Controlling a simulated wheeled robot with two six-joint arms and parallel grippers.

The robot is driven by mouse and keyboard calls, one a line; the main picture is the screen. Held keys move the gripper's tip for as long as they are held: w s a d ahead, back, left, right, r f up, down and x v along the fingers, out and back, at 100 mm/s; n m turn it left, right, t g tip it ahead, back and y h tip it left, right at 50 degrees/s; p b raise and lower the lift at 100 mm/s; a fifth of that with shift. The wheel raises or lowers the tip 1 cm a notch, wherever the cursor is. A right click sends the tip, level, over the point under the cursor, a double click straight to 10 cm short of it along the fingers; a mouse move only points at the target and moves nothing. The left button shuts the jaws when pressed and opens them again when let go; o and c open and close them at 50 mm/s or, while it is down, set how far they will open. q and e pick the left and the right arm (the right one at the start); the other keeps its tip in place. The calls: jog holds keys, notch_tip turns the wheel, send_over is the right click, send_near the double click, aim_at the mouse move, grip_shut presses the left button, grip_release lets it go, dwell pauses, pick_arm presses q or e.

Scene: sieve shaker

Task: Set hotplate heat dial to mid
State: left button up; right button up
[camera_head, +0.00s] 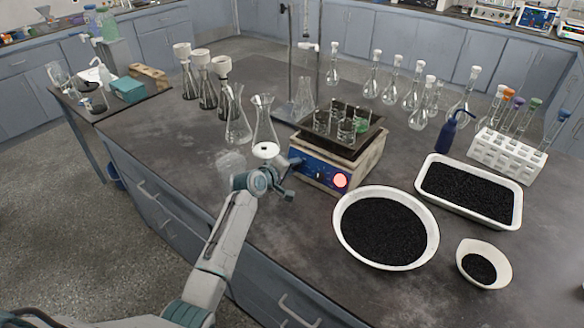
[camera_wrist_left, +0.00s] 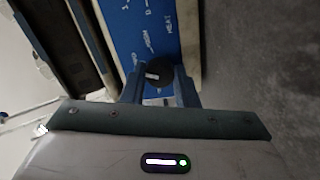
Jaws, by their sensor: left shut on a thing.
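The hotplate (camera_head: 330,172) stands on the dark bench, with a blue front panel and a lit red round light. Its black heat dial (camera_wrist_left: 159,71) shows in the left wrist view on the blue panel, near printed white lettering and with a white mark on its face. My left gripper (camera_head: 292,167) is at the left part of the panel. In the left wrist view its two blue fingers (camera_wrist_left: 159,86) are on either side of the dial, shut on it. In the head view the gripper partly hides the dial. I cannot read the exact dial setting.
A dark tray (camera_head: 362,143) with small beakers sits on top of the hotplate. A flask (camera_head: 265,128) stands close to its left. A round white dish of black grains (camera_head: 343,222) is in front to the right. A blue bottle (camera_head: 448,134) stands further right.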

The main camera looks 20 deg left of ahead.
pick_arm(q)
jog(key=o, duration=1)
jog(key=b+v, duration=0.1)
jog(key=v, duration=0.9)
jog(key=shift+s, duration=0.4)
jog(key=shift+a+r, duration=0.1)
